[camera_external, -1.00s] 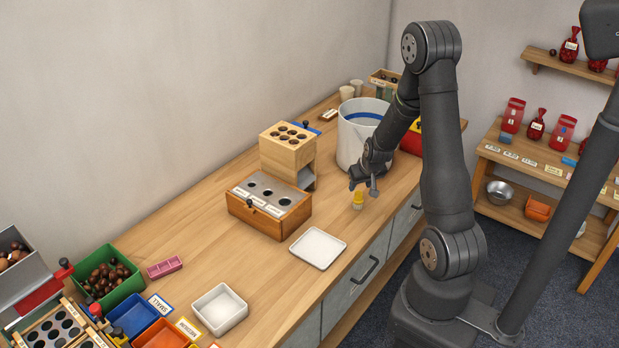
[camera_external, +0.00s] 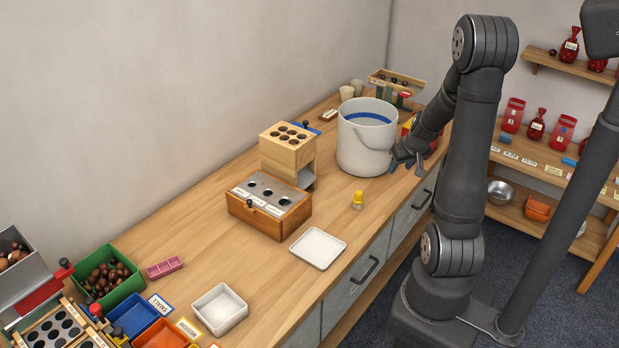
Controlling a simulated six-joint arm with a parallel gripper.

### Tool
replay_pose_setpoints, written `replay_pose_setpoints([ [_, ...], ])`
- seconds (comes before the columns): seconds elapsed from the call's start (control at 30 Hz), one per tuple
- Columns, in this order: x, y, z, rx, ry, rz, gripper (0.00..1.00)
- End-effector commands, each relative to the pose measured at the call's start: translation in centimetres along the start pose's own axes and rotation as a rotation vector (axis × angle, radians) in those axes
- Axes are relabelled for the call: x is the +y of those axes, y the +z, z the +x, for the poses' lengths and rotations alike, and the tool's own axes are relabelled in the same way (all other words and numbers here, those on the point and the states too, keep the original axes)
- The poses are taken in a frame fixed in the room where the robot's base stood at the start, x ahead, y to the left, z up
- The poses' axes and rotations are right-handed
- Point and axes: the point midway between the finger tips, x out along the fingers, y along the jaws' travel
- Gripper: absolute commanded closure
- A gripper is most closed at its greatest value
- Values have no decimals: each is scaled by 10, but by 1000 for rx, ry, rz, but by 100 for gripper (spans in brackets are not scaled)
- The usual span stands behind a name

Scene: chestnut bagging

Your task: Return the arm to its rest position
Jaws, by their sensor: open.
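My gripper (camera_external: 405,164) is open and empty. It hangs over the right edge of the counter (camera_external: 345,215), just right of the white bucket (camera_external: 362,155); whether it touches the bucket I cannot tell. My arm is bent, with its elbow high at the upper right and the forearm sloping down to the left.
A wooden box with three holes (camera_external: 268,213) and a taller wooden block (camera_external: 287,155) stand mid-counter. A white tray (camera_external: 318,248) lies near the front edge. A green bin of chestnuts (camera_external: 125,290) is at lower left. Wooden shelves (camera_external: 540,165) stand behind my arm.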

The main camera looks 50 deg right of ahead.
Motion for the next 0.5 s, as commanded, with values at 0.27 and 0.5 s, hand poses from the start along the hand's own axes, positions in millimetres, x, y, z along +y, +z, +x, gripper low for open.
replay_pose_setpoints([
  [0.27, 0, -16, -33, 2, 1, -2, 55],
  [0.5, 0, -20, -44, 0, 1, 0, 55],
])
